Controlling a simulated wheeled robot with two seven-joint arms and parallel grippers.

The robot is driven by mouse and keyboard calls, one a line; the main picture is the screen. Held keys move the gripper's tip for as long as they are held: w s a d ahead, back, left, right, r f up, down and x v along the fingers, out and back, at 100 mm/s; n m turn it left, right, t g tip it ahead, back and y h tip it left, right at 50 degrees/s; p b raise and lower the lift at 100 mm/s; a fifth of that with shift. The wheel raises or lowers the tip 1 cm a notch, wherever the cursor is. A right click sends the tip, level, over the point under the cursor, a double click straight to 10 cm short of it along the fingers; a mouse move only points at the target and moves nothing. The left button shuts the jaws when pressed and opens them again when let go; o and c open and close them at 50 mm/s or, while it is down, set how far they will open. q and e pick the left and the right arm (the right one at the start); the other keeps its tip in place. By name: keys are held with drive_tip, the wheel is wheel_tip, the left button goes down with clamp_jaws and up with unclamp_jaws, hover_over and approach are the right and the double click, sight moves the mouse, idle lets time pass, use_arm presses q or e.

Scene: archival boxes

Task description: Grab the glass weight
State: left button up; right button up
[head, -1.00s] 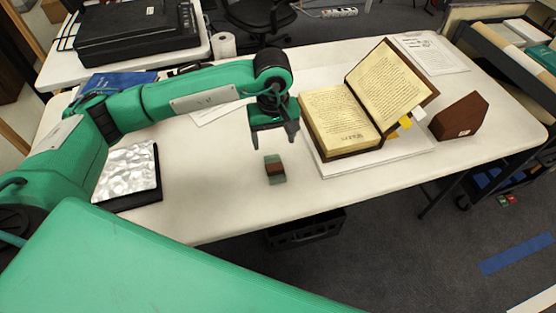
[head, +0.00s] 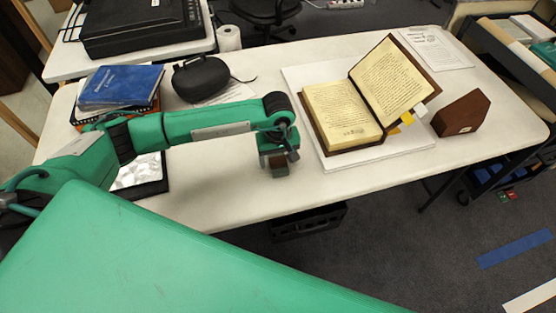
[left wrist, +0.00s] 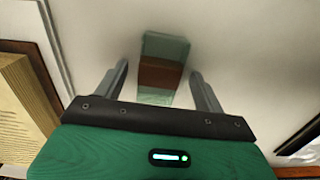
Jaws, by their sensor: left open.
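The glass weight (head: 279,168) is a small greenish glass block with a brown band across its middle, lying on the white table. My left gripper (head: 277,157) is low over it in the head view and hides part of it. In the left wrist view the weight (left wrist: 163,73) lies between and a little beyond the two open fingers of the gripper (left wrist: 161,83), with a gap on each side. Nothing is held. My right gripper is in neither view.
An open book (head: 343,117) rests on a white board right of the gripper, with a brown wedge (head: 461,113) farther right. A silvery, crumpled item (head: 141,171) lies left. The table's front edge is close.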

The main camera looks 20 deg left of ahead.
use_arm(q)
drive_tip(key=shift+c, duration=0.4)
drive_tip(key=c, duration=1.2)
drive_tip(key=shift+o, duration=0.2)
